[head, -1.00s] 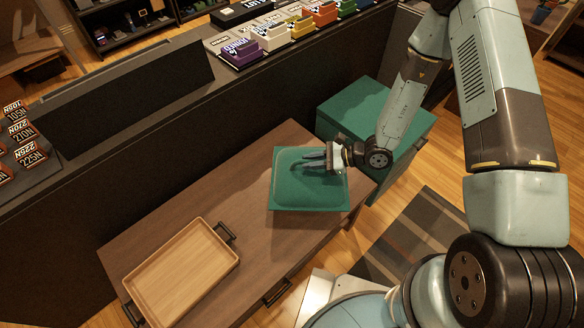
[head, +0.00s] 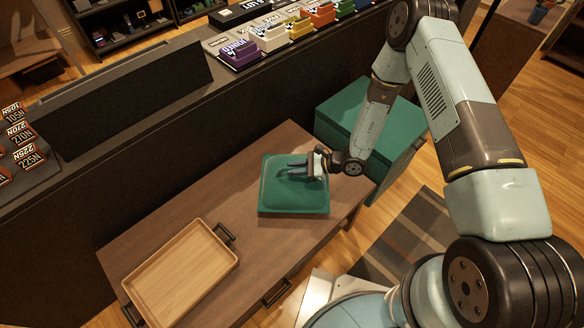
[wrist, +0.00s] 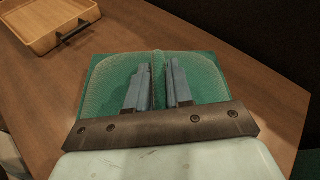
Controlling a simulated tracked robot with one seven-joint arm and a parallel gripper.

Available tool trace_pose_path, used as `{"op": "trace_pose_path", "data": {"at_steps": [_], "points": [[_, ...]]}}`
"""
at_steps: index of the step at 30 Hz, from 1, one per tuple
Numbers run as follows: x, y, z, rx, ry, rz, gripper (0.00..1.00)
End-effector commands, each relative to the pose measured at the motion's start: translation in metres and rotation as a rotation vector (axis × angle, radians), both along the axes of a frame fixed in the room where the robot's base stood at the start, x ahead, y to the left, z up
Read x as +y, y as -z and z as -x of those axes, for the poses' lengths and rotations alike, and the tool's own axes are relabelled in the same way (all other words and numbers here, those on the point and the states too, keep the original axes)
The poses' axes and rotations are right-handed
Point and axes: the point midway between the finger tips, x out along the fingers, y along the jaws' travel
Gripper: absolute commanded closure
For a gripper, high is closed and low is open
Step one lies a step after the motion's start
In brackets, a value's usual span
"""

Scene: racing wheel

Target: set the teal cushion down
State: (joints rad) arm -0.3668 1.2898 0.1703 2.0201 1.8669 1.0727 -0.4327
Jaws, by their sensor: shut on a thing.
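The teal cushion (head: 292,197) is a flat square at the right part of the brown wooden table (head: 215,190) in the head view. My gripper (head: 298,168) is over its upper right part, shut on a pinched ridge of its fabric. In the wrist view the cushion (wrist: 110,80) fills the middle, with the ridge standing between the two grey fingers of my gripper (wrist: 157,75). I cannot tell whether the cushion's underside touches the table.
A wooden tray (head: 228,262) with black handles stands on the table's left part. A teal box (head: 345,112) stands beyond the table's right end. A dark counter (head: 120,165) runs along the back. Bare tabletop lies between tray and cushion.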

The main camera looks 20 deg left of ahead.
Motion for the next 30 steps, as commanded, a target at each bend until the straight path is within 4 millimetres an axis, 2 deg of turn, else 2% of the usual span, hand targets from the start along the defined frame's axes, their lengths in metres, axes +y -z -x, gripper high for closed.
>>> {"op": "trace_pose_path", "data": {"at_steps": [3, 4, 12, 23, 30], "points": [[0.0, 0.002, 0.0, 0.0, 0.0, 0.005, 1.0], [-0.001, 0.002, 0.0, 0.0, 0.0, 0.006, 0.78], [0.0, 0.002, 0.0, 0.0, 0.0, 0.005, 0.54], [-0.007, -0.002, -0.001, 0.0, 0.0, 0.004, 0.54], [-0.043, -0.017, -0.01, 0.0, 0.003, 0.005, 0.54]]}}
